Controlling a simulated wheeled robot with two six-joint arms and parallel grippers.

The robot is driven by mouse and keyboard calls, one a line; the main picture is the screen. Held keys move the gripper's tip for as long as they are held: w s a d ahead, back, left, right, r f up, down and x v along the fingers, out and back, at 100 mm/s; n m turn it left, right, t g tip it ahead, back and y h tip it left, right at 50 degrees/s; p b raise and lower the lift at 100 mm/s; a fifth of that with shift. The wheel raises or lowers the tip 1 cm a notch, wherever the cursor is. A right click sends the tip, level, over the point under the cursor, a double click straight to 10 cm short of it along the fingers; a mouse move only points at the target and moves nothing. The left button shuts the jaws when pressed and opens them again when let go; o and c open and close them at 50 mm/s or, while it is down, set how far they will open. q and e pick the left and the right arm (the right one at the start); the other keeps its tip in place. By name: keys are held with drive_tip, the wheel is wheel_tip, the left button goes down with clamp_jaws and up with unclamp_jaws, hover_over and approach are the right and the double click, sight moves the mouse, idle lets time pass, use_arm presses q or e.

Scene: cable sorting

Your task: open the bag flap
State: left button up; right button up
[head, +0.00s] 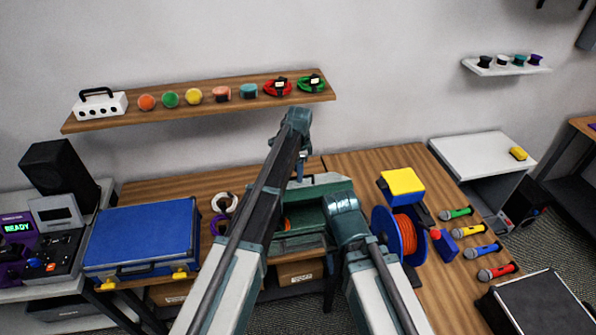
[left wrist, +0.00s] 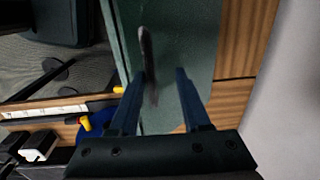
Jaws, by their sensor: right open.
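The green bag (head: 303,243) stands on the wooden bench, partly hidden behind my arms in the head view. Its green top (head: 325,179) shows behind them, and whether the flap is raised cannot be told. In the left wrist view a green panel of the bag (left wrist: 195,45) fills the middle, with a dark handle or strap (left wrist: 147,50) on it. My left gripper (left wrist: 161,72) is over this panel, its two fingers apart. The dark strip shows between them, nearer the left finger; contact cannot be told. My right arm reaches to the bag's right side; its gripper fingers do not show.
A blue case (head: 143,236) is left of the bag. White and purple cable rings (head: 224,202) lie between them. An orange cable reel (head: 404,236), a yellow-topped box (head: 403,182) and several microphones (head: 482,251) are on the right. A wall shelf (head: 205,109) hangs behind.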

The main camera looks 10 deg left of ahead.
use_arm(q)
drive_tip(key=shift+r, duration=0.1)
drive_tip(key=r+p, duration=0.7)
drive_tip(key=shift+s+d+r+p, duration=0.1)
drive_tip(key=shift+s+r+p, duration=0.1)
drive_tip(key=shift+s+p, duration=0.1)
drive_tip(key=shift+f, duration=0.1)
drive_tip(key=shift+f, duration=0.1)
drive_tip(key=s+f+n+b, duration=0.3)
drive_tip(key=s+f+b, duration=0.4)
drive_tip(key=s, duration=0.4)
drive_tip(key=s+d+f+n+b, duration=0.1)
drive_tip(key=s+f+n+b, duration=0.3)
drive_tip(key=s+f+b, duration=0.4)
drive_tip(key=s+d+f+n+g+y+b, duration=0.1)
drive_tip(key=s+f+n+b, duration=0.2)
drive_tip(key=s+f+b, duration=0.5)
drive_tip(key=s, duration=0.5)
drive_tip(key=shift+s+d+n, duration=0.15)
drive_tip(key=shift+s+n, duration=0.15)
drive_tip(key=shift+s, duration=0.1)
drive_tip(key=shift+w+r, duration=0.1)
drive_tip(key=shift+r, duration=0.05)
